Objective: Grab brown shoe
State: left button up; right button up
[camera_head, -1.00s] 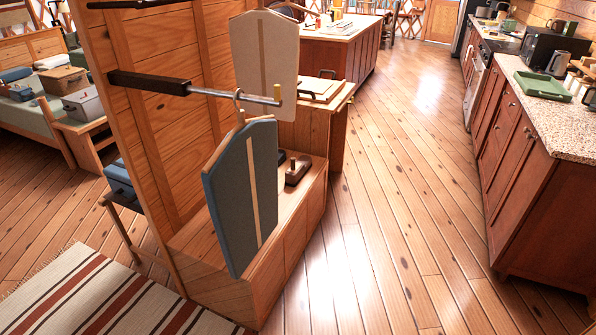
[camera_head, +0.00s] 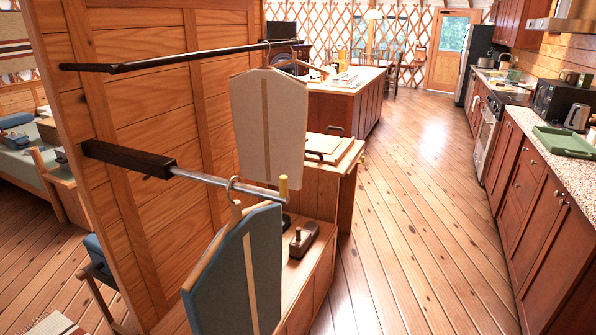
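A dark brown item (camera_head: 303,241), small in the picture, lies on top of the low wooden bench (camera_head: 322,262) beside the wooden partition. It may be the brown shoe, but its shape is hard to tell. A second dark item (camera_head: 286,222) is just left of it, partly hidden by the hanging garments. Neither of my grippers is in view.
A blue-grey garment (camera_head: 235,275) hangs from a metal rail (camera_head: 205,180) in front of the bench. A beige garment (camera_head: 268,125) hangs behind it. A kitchen counter (camera_head: 560,160) runs along the right. The plank floor (camera_head: 400,220) between is clear.

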aim_at(304, 238)
jog(key=i+l+u, duration=0.35)
jog(key=i+l, duration=0.25)
jog(key=i+l+u, duration=0.2)
jog(key=l, duration=0.25)
jog(key=i+l+u, duration=0.15)
jog(key=i+l, duration=0.15)
jog(key=l, duration=0.15)
jog(key=i+l+u, duration=0.2)
jog(key=l, duration=0.25)
